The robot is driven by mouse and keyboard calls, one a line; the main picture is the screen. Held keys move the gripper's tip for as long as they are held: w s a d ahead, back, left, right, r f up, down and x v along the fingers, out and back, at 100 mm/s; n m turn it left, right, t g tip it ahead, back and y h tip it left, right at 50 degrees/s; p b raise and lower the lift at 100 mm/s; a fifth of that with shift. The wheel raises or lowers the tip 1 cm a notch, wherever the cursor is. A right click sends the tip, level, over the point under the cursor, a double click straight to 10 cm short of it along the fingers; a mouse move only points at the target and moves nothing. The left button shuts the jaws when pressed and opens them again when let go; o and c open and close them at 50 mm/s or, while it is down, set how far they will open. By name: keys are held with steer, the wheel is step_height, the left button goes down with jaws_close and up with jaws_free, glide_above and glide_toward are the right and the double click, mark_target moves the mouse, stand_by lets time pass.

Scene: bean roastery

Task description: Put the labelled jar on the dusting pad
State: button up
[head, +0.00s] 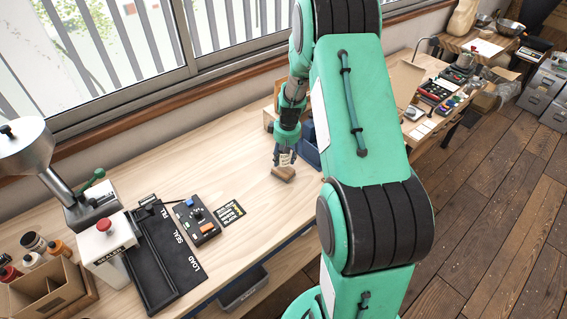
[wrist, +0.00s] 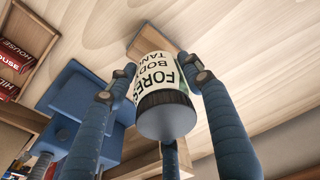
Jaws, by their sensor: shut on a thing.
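My gripper (head: 286,156) is low over the wooden bench, its fingers shut on a small jar. In the wrist view the fingertips (wrist: 160,76) press on both sides of the labelled jar (wrist: 150,74), which has a pale label with dark letters reading "FOREST" and "BODY" and a dark band near the end facing the camera. A small brown slab (head: 283,173), perhaps the dusting pad, lies on the bench right below the jar. It also shows behind the jar in the wrist view (wrist: 146,36). Whether jar and slab touch is unclear.
A sealer (head: 108,248), black track (head: 165,262) and control box (head: 193,222) occupy the bench's left. Bare wood lies between these and the gripper.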

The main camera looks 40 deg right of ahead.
mark_target(283, 162)
steer(key=shift+f, duration=1.7)
steer(key=shift+f, duration=0.15)
steer(key=o, duration=1.4)
steer(key=shift+c, duration=0.2)
steer(key=r, duration=0.4)
steer(key=s+r, duration=0.1)
steer(key=r, duration=0.7)
steer(key=shift+s+r+p, duration=0.1)
steer(key=shift+s+p, duration=0.15)
steer(key=shift+p, duration=0.05)
